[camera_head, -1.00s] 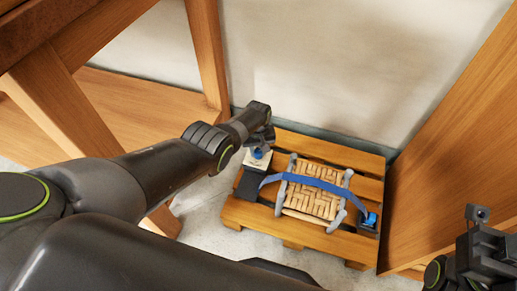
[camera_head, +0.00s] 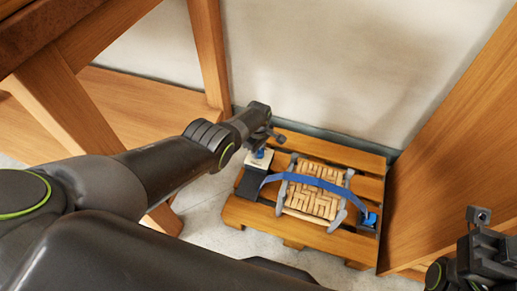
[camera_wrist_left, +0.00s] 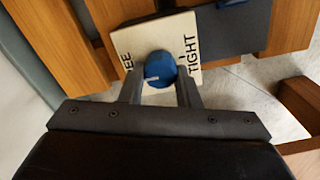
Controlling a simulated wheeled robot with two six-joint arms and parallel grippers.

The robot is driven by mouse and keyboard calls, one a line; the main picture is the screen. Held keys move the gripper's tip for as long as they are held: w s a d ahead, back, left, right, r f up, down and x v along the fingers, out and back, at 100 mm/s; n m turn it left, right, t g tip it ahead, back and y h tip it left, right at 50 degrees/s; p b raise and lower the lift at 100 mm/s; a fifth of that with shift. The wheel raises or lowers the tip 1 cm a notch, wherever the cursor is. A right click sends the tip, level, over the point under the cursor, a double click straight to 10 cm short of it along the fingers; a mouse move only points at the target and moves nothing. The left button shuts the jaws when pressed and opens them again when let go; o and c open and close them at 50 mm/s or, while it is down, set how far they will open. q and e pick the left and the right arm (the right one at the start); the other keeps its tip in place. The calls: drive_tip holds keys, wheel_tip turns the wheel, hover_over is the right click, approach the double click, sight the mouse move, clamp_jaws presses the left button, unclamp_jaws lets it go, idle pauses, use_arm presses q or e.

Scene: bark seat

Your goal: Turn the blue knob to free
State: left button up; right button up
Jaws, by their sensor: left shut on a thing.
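The blue knob (camera_head: 261,154) sits on a pale plate (camera_head: 253,163) at the left end of the pallet. In the left wrist view, the knob (camera_wrist_left: 160,68) has a short white mark on its lower left, toward the partly hidden word ending in "EE". "TIGHT" reads at the plate's right. My left gripper (camera_wrist_left: 159,82) is shut on the knob, one finger on each side. The plate also shows in the left wrist view (camera_wrist_left: 178,28). My right gripper (camera_head: 478,240) is at the right edge, far from the knob, its fingers unclear.
A blue strap (camera_head: 313,182) crosses a woven seat (camera_head: 316,203) on the wooden pallet (camera_head: 250,216). A blue fitting (camera_head: 370,219) holds its right end. A wooden panel (camera_head: 450,170) stands close on the right. Wooden legs (camera_head: 207,55) stand at left.

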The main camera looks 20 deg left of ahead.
idle(0.3)
use_arm(q)
drive_tip(key=o, duration=1)
drive_tip(key=shift+c, duration=0.2)
drive_tip(key=shift+r, duration=0.1)
